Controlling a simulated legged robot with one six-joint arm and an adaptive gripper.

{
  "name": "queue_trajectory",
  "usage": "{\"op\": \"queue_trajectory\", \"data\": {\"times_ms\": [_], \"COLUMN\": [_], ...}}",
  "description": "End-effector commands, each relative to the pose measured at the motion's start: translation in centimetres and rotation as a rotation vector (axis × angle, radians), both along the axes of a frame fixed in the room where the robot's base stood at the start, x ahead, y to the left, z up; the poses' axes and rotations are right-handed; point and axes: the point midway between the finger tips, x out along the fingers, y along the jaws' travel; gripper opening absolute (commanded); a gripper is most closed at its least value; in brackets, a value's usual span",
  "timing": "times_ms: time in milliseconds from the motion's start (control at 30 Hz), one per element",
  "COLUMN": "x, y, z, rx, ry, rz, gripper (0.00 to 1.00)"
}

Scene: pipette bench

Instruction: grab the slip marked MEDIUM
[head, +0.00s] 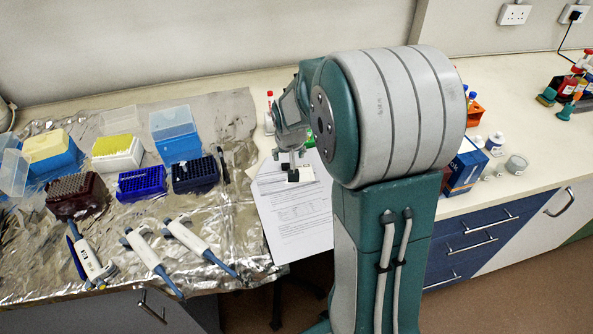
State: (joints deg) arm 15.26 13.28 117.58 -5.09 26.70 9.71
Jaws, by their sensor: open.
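No slip marked MEDIUM can be made out in the head view; no such writing is readable at this size. Printed white sheets (295,218) lie on the bench left of my arm, overlapping the foil's edge. A small white piece (306,174) with dark patches shows over the upper part of the sheets, just below my gripper; I cannot tell whether it is a slip. My gripper (291,160) points down above the sheets and is open. Its fingertips are small and partly unclear, and no held object can be made out. My arm hides the bench behind it.
Crumpled foil (235,115) covers the left bench, with tip boxes (118,152), racks (195,175) and several pipettes (150,260). Right of my arm stand a blue box (465,168), small bottles (495,142) and an orange rack (475,112).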

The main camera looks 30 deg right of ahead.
Motion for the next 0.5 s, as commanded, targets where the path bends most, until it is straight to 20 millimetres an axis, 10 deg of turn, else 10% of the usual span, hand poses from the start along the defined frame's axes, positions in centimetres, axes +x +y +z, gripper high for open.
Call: {"op": "queue_trajectory", "data": {"times_ms": [500], "x": [1.2], "y": [-1.1], "z": [-4.5], "rx": [0.006], "ry": [0.001], "rz": [0.001], "gripper": [0.74]}}
